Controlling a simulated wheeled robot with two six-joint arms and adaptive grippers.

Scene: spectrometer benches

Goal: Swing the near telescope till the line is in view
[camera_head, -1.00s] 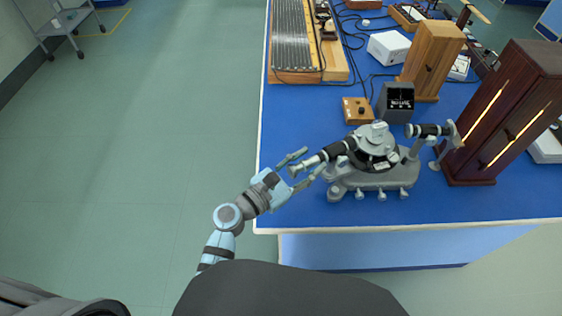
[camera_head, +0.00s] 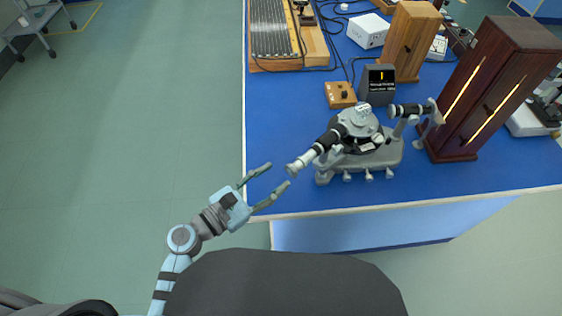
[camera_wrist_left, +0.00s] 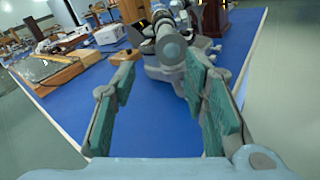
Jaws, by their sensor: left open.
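The spectrometer (camera_head: 362,150) stands near the front edge of the blue bench. Its near telescope (camera_head: 318,151), a black tube with pale ends, points toward the lower left. My left gripper (camera_head: 278,176) is open and empty, a short way to the lower left of the eyepiece end, not touching it. In the left wrist view the telescope (camera_wrist_left: 170,48) shows ahead, beyond the open fingers (camera_wrist_left: 160,95). The small dark display (camera_head: 377,84) behind the spectrometer shows a bright vertical yellow line above lines of small text. My right gripper does not show.
Two wooden lamp housings stand to the right, a dark one (camera_head: 490,85) with glowing slits and a lighter one (camera_head: 408,42). A small wooden box with a knob (camera_head: 340,95) sits left of the display. The bench front left is bare.

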